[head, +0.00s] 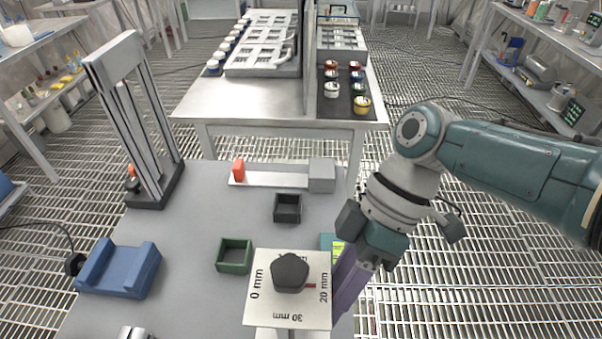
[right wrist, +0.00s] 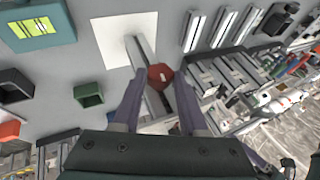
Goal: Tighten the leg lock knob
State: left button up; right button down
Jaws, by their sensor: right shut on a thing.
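The leg lock knob (right wrist: 160,75) is a small dark red knob on the side of a grey metal leg (right wrist: 140,50) in the right wrist view. My right gripper (right wrist: 158,84) has its purple fingers on either side of the knob, shut on it. In the head view the right gripper (head: 347,292) reaches down beside a white plate (head: 259,310) marked in mm. A dark many-sided knob (head: 290,270) with a red pointer sits on that plate. The leg lock knob is hidden in the head view.
On the grey table are a green open box (head: 234,255), a dark open box (head: 287,207), a blue cradle (head: 120,270), a strip with a red block (head: 238,171) and a tall railed stand (head: 135,120). A teal box with a yellow-green face (right wrist: 38,25) is close to the plate.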

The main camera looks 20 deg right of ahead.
dwell(0.3)
jog(key=shift+c, duration=2.2)
grip_release()
jog(key=p+v, duration=0.1)
jog(key=v, duration=0.8)
jog(key=shift+d+r, duration=0.2)
jog(key=shift+r, duration=0.15)
jog(key=shift+w, duration=0.1)
